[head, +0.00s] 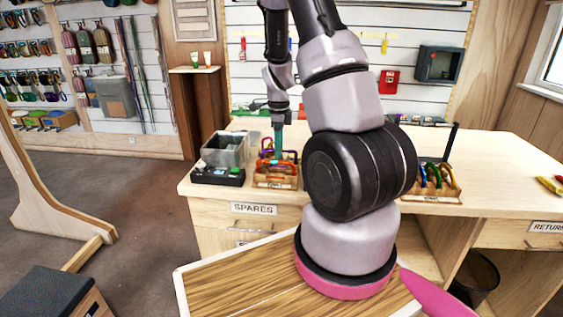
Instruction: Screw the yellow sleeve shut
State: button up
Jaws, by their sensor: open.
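My gripper (277,143) points straight down at the left part of the workbench, over a small wooden rack (275,183). The rack holds several coloured carabiners (276,164), with purple, orange and green ones among them. The gripper's fingers are open, close to the purple carabiner (267,145) at the top of the group. I cannot tell whether they touch it. A yellow sleeve cannot be made out at this size; the gripper and the crowded carabiners may hide it.
A grey bin (224,150) and a black device (218,176) stand left of the rack. A second wooden rack (432,195) with carabiners stands to the right, partly behind my arm. Yellow and red items (551,185) lie at the bench's far right. Bare benchtop (500,178) lies between.

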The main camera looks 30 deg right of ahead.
jog(key=shift+f, duration=1.05)
jog(key=shift+w+d, duration=0.4)
jog(key=shift+w, duration=0.25)
jog(key=shift+r, duration=0.15)
jog(key=shift+r, duration=1.3)
jog(key=shift+s+a, duration=0.1)
jog(key=shift+s+a, duration=0.35)
jog(key=shift+s, duration=0.15)
jog(key=shift+f, duration=0.1)
